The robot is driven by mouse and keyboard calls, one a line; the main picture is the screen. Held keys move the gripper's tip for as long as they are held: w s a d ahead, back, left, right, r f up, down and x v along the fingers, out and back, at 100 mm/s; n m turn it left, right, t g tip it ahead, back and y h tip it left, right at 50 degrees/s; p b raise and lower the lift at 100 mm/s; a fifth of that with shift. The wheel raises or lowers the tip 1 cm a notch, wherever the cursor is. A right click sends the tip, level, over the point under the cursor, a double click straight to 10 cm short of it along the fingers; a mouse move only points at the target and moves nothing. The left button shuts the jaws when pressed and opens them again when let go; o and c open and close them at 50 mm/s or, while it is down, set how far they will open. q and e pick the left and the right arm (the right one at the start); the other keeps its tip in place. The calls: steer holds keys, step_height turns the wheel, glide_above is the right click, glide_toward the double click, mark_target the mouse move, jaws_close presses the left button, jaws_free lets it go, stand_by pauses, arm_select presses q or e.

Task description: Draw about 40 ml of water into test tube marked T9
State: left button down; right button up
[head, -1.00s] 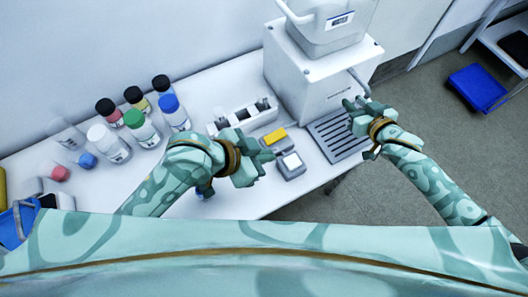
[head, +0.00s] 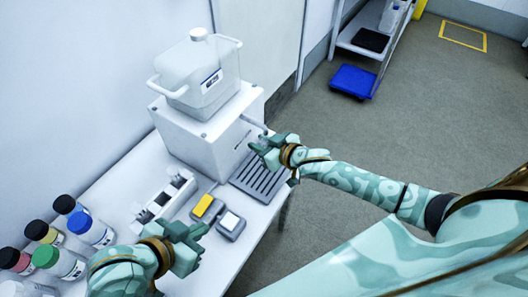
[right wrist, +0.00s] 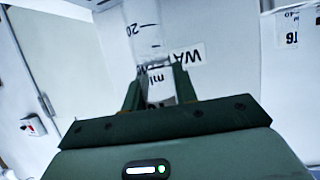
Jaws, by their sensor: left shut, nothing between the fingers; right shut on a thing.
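The water dispenser (head: 200,135) is a white box with a lidded tank (head: 197,80) labelled WATER on top. Its thin spout (head: 253,124) points out over a slatted drip tray (head: 258,178). My right gripper (head: 262,150) is just below the spout. In the right wrist view it is shut on a clear graduated tube (right wrist: 145,45) with a 20 mark and "ml" print. No T9 mark is readable, and I cannot tell the water level. My left gripper (head: 203,233) is shut and empty, low over the bench beside the small devices.
A white rack (head: 163,203) and two small devices, one yellow-topped (head: 203,207) and one white-topped (head: 230,222), stand before the dispenser. Several capped bottles (head: 92,232) stand at the left.

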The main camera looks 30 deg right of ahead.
steer(key=s+d+p, duration=0.4)
steer(key=s+d, duration=0.1)
steer(key=s, duration=0.3)
steer(key=shift+s, duration=0.3)
stand_by(0.3)
